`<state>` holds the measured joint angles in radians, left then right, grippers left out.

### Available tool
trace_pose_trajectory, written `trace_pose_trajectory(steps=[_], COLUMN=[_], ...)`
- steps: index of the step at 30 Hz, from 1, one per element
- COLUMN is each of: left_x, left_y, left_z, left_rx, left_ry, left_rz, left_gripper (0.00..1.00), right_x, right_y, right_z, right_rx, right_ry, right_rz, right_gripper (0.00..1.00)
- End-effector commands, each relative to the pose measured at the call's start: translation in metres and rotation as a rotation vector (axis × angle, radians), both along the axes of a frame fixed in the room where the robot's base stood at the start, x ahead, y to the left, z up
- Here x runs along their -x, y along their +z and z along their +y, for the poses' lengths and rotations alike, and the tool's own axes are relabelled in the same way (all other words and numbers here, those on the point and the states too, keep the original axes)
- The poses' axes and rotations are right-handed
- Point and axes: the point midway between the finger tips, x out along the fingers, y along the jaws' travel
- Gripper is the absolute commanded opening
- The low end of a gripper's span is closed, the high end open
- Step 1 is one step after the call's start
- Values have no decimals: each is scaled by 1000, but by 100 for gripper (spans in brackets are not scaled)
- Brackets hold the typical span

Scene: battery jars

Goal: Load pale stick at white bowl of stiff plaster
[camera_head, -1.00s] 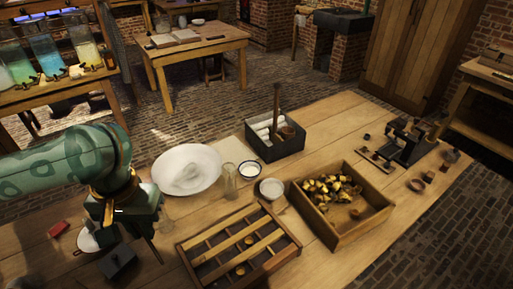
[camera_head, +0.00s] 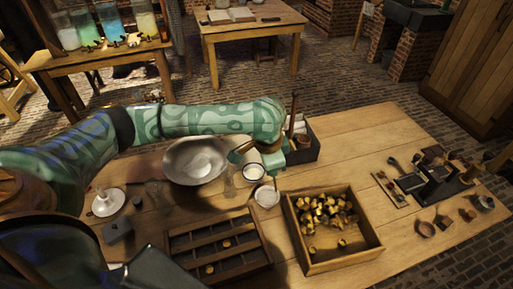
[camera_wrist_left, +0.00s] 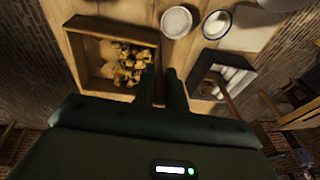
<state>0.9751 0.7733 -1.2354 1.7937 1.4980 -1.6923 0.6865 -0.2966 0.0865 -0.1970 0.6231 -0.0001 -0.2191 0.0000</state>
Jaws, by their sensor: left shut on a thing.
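My left gripper (camera_head: 274,172) is right of that bowl, above the table between a small white dish (camera_head: 267,196) and a dark box (camera_head: 305,149). In the left wrist view its two dark fingers (camera_wrist_left: 164,84) are close together. The held thing, taken to be the pale stick, is barely visible and its shape cannot be made out. My right gripper is not in view.
A small dark-rimmed bowl of white (camera_head: 253,172) and a clear glass (camera_head: 229,178) stand beside the wide bowl. A wooden tray of brassy pieces (camera_head: 296,250) and a slotted rack (camera_head: 180,262) lie in front. A saucer (camera_head: 116,207) with a white cone stands left.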

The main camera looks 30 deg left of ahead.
Motion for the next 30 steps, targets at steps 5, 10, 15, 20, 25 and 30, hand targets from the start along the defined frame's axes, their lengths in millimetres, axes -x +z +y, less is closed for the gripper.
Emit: trace_pose_trajectory(steps=[5,10,15,20,25,30], left_x=[-21,-27,-27,-27,-27,-27], left_y=[-20,-41,-51,-60,-75,-95], left_z=[35,60,70,72,71,71], left_rx=[23,49,60,62,62,61], left_ry=[-290,-472,-552,-566,-567,-567], left_rz=[-66,-110,-127,-131,-130,-129], left_gripper=[0,0,0,0,0,0], right_x=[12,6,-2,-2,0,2], right_y=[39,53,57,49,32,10], right_z=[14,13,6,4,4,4], right_rx=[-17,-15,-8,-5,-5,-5], right_ry=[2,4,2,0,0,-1], right_rz=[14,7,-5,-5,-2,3], right_gripper=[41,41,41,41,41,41])
